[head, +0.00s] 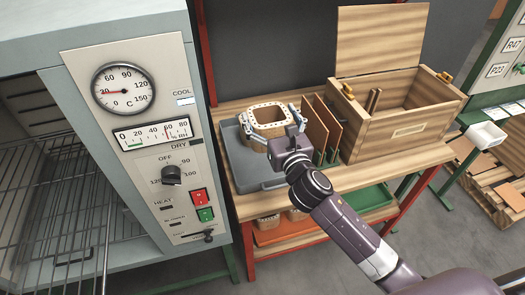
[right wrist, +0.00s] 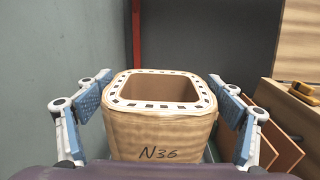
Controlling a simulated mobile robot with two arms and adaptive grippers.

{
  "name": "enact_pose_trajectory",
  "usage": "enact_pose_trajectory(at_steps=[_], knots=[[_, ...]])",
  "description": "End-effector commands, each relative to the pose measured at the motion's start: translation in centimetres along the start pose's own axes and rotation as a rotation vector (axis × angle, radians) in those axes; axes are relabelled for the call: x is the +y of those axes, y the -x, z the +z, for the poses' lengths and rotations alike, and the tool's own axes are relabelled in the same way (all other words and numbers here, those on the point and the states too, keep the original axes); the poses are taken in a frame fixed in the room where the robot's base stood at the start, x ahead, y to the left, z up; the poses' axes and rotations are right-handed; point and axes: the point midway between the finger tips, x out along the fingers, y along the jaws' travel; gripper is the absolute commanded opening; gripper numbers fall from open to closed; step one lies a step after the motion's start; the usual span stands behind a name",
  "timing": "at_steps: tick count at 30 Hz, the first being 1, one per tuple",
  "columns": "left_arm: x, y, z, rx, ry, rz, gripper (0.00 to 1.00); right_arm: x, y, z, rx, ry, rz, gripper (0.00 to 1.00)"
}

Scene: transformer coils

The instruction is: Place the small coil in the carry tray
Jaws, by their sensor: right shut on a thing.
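The small coil (head: 268,118), a tan square ring with a pale dotted rim, is at the grey carry tray (head: 238,163) on the wooden bench. Its front reads "N36" in the right wrist view (right wrist: 160,140). My right gripper (head: 270,125) is shut on the coil, with one blue-padded finger on each side; its fingers also show in the right wrist view (right wrist: 160,100). The coil looks upright, over the tray's back part. I cannot tell whether its base touches the tray, because the gripper hides it. My left gripper is not in view.
Brown boards (head: 322,125) stand in a rack right of the tray, close to my gripper. A wooden crate (head: 385,133) with a raised lid is beyond them. The drying oven (head: 140,130) stands left. More coils (head: 268,226) sit on the lower shelf, beside a green tray (head: 360,200).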

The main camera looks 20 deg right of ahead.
Motion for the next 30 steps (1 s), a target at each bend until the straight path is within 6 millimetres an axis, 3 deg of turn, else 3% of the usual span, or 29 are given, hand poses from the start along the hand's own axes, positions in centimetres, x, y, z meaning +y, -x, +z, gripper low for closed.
enact_pose_trajectory(at_steps=[3,10,17,24,30], knots=[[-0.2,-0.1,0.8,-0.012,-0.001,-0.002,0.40,-0.9,-2.7,1.2,-0.010,0.008,-0.009,0.42],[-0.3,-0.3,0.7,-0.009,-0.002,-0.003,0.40,-1.6,-4.5,0.8,-0.004,0.005,-0.019,0.42],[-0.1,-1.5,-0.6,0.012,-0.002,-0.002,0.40,-1.5,-4.4,-4.7,0.001,0.001,-0.020,0.42],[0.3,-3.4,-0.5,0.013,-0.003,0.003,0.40,-1.5,-4.4,-10.8,-0.001,0.000,-0.019,0.42],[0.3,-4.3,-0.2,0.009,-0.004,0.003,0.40,-1.6,-4.5,-13.9,-0.005,0.004,-0.019,0.42]])
